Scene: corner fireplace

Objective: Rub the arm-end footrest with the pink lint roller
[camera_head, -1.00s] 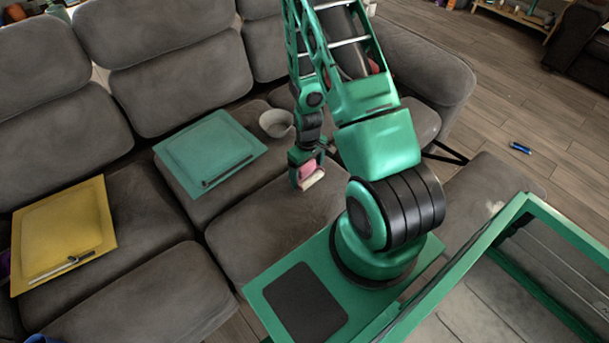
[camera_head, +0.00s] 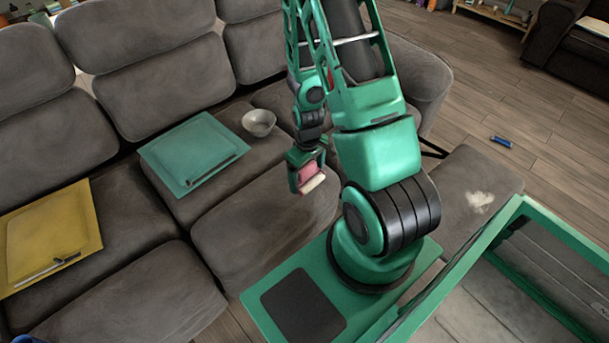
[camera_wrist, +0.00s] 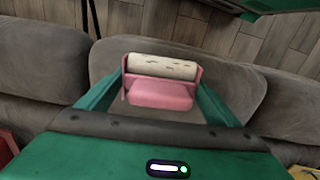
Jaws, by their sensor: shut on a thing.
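The pink lint roller (camera_wrist: 160,94) has a pink handle and a pale, speckled roller. My gripper (camera_wrist: 160,88) is shut on it, and the roller also shows in the head view (camera_head: 311,178). My gripper (camera_head: 306,172) holds it over the front part of the sofa's middle seats, left of my arm. The arm-end footrest (camera_head: 458,183) is a grey cushion on the right side of the head view, with a pale lint patch (camera_head: 480,201) on top. My arm and green frame hide part of it. The roller is well apart from this footrest.
A teal board (camera_head: 193,150) and a yellow board (camera_head: 48,235) lie on the sofa seats (camera_head: 150,235). A small blue object (camera_head: 501,142) lies on the wooden floor, which has free room at right.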

